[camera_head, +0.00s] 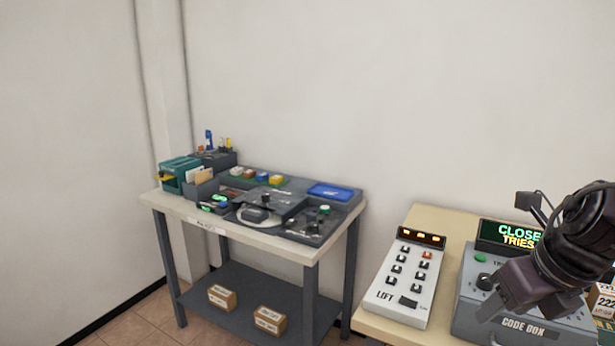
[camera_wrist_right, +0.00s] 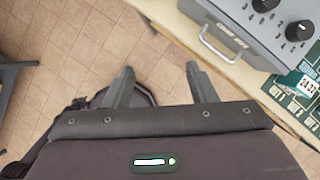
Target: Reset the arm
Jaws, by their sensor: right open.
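My right gripper (camera_head: 500,309) is in front of the grey code box (camera_head: 470,318) at the right of the head view and covers part of it. In the right wrist view the two fingers of the right gripper (camera_wrist_right: 160,88) stand apart with nothing between them, with floor tiles behind. The code box also shows at the top right of the wrist view (camera_wrist_right: 240,25), with knobs and a metal handle. Its display (camera_head: 515,236) shows "CLOSE" and "TRIES", partly hidden by my arm. My left gripper is not in view.
A white lift panel (camera_head: 404,285) with several black buttons lies on the wooden table (camera_head: 450,222) beside the code box. A workbench (camera_head: 160,200) with several devices and a blue tray (camera_head: 335,191) stands left. Cardboard boxes (camera_head: 270,320) sit on its lower shelf.

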